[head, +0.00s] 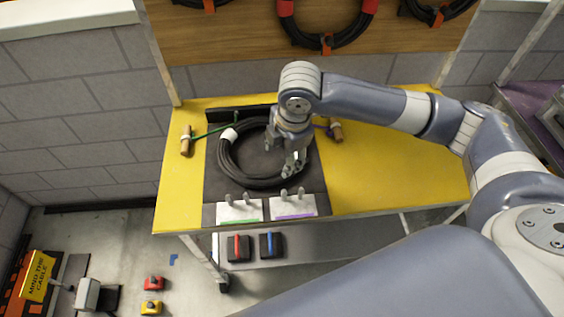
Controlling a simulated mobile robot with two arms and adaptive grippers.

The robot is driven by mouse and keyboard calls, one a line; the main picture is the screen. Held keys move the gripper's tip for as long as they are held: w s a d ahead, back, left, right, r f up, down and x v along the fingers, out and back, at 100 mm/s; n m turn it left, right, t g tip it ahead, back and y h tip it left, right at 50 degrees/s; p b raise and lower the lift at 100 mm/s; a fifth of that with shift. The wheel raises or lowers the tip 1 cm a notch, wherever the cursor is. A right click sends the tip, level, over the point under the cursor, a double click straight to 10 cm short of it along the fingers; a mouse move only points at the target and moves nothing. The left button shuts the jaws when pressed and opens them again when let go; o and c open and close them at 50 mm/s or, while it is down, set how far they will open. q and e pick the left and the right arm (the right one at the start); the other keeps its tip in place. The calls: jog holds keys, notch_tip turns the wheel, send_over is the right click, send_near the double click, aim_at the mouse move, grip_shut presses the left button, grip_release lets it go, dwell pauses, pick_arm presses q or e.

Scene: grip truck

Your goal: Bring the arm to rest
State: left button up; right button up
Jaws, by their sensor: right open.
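My right gripper (294,168) hangs from my right arm, which comes in from the right. It points down over the right part of a coiled black cable (243,179) and is open. I see nothing held in it, but whether its fingers touch the coil I cannot tell. The coil lies on a dark mat (213,185) on a yellow table (390,185), with a white band at its upper left. My left gripper is not in view.
Wooden-handled pieces (186,141) lie on both sides of the mat. White plates with grey pegs, one green-edged (238,212) and one purple-edged (294,207), sit at its front. Coiled cables (330,45) hang on the board behind. The table's right part is clear under my arm.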

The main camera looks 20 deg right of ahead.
jog(key=shift+v, duration=0.9)
